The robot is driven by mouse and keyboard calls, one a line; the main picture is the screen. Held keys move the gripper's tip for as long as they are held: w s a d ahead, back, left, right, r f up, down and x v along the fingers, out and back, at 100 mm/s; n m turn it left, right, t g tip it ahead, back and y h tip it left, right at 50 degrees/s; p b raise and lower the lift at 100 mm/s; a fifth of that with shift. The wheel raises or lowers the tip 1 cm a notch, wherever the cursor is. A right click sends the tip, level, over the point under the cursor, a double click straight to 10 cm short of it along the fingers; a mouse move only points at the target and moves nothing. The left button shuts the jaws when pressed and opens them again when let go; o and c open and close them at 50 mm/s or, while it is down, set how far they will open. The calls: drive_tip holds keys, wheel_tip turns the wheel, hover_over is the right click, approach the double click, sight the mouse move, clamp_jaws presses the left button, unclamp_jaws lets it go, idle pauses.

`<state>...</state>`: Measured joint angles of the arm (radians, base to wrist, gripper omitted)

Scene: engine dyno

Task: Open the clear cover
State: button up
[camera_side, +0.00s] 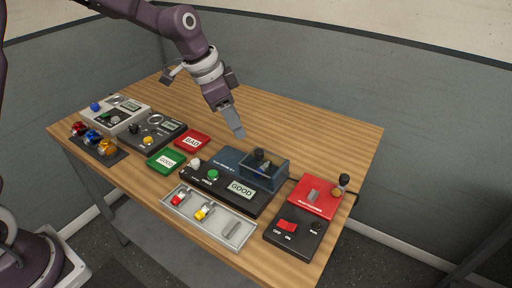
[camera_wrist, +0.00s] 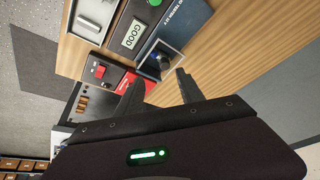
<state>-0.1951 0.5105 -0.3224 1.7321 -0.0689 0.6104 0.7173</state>
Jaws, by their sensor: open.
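The clear cover (camera_side: 276,174) is a see-through box at the right end of the dark blue tester (camera_side: 236,158). It looks closed over a small dark part with a black knob (camera_side: 259,154). In the wrist view the clear cover (camera_wrist: 173,58) lies just beyond my fingertips. My gripper (camera_side: 239,134) is above the table, behind and a little left of the cover, pointing down and not touching it. In the wrist view my gripper (camera_wrist: 157,74) shows its two fingers apart with nothing between them.
A black panel with a GOOD display (camera_side: 241,189) adjoins the tester. A grey tray (camera_side: 208,216) with connectors lies in front. A red box (camera_side: 313,197) and a black switch box (camera_side: 294,236) stand right. The back table (camera_side: 320,130) is clear.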

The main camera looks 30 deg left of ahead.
sight(258, 151)
drive_tip(key=shift+m+h, duration=0.3)
drive_tip(key=shift+h, duration=0.1)
drive_tip(key=x, duration=0.4)
drive_tip(key=w+x, duration=0.1)
drive_tip(key=x, duration=0.6)
drive_tip(key=shift+w+a+f, duration=0.1)
drive_tip(key=shift+w+a, duration=0.1)
drive_tip(key=shift+w, duration=0.2)
clamp_jaws()
